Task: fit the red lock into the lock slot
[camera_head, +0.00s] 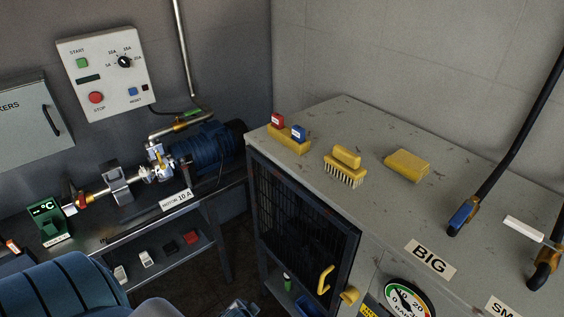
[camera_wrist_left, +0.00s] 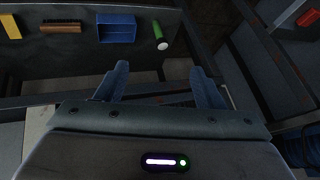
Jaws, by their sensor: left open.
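In the head view, a small red lock (camera_head: 278,121) with a white label sits at the left end of a yellow holder (camera_head: 290,144) on the grey cabinet top. A blue lock (camera_head: 299,133) sits beside it. I cannot make out the lock slot for certain in either view. My left gripper (camera_wrist_left: 160,68) is open, with nothing between its fingers, in the left wrist view. Part of it shows at the bottom edge of the head view (camera_head: 240,307), low in front of the cabinet and well below the red lock. My right gripper is not in view.
A brush (camera_head: 345,167) and a yellow block (camera_head: 407,165) lie on the cabinet top (camera_head: 345,112). Hose tools (camera_head: 462,217) stand at right. The mesh door (camera_head: 300,220) has a yellow handle. A blue bin (camera_wrist_left: 117,29) and green cylinder (camera_wrist_left: 159,36) are ahead of my fingers.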

